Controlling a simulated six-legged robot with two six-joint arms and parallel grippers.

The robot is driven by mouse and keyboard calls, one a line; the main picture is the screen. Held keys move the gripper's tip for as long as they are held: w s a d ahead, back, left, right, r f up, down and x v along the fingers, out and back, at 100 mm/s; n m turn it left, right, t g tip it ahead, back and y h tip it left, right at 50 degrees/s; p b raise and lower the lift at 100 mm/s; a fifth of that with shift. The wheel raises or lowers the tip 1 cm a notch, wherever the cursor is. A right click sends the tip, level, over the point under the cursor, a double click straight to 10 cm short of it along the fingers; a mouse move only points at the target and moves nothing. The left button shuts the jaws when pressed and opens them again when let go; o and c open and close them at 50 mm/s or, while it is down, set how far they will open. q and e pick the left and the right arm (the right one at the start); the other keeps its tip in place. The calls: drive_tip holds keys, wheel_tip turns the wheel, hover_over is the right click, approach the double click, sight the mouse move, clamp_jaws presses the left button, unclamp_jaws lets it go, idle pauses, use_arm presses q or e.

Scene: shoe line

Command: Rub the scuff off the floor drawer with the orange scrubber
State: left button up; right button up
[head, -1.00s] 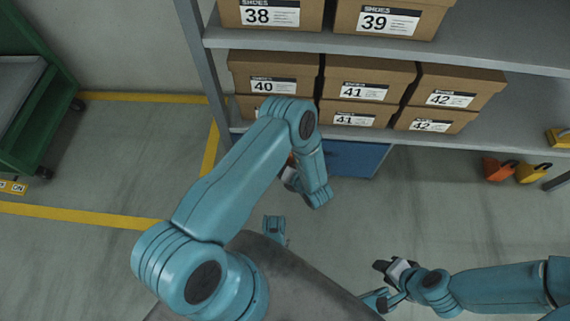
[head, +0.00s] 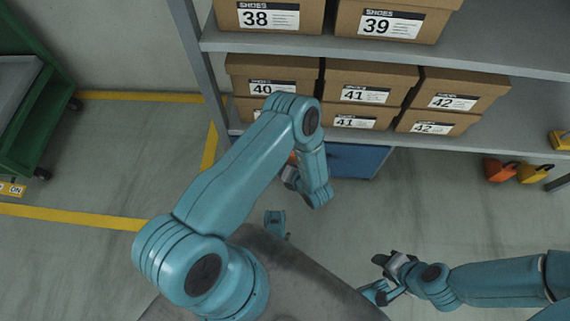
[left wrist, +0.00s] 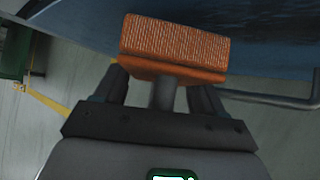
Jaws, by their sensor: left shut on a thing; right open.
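The orange scrubber (left wrist: 175,44) shows in the left wrist view, its ribbed block on a short grey stem. My left gripper (left wrist: 162,90) is shut on that stem. The blue floor drawer (left wrist: 275,60) fills the top of that view behind the scrubber, with a grey bar handle at right. I cannot tell whether the scrubber touches it. In the head view the drawer (head: 358,160) sits below the shelf, partly hidden by my left arm; my left gripper (head: 291,176) is beside its left part. I cannot make out a scuff. My right gripper (head: 384,266) is open and empty at lower right.
A grey shelf (head: 480,125) with several shoe boxes (head: 365,82) stands above the drawer. An orange padlock-like thing (head: 499,170) and a yellow one (head: 534,173) are at right. A green cart (head: 45,120) stands at left.

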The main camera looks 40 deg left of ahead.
use_arm(q)
drive_tip(key=shift+w+a+b, duration=0.35)
drive_tip(key=shift+w+a, duration=0.2)
drive_tip(key=shift+w, duration=0.35)
drive_tip(key=shift+d, duration=0.1)
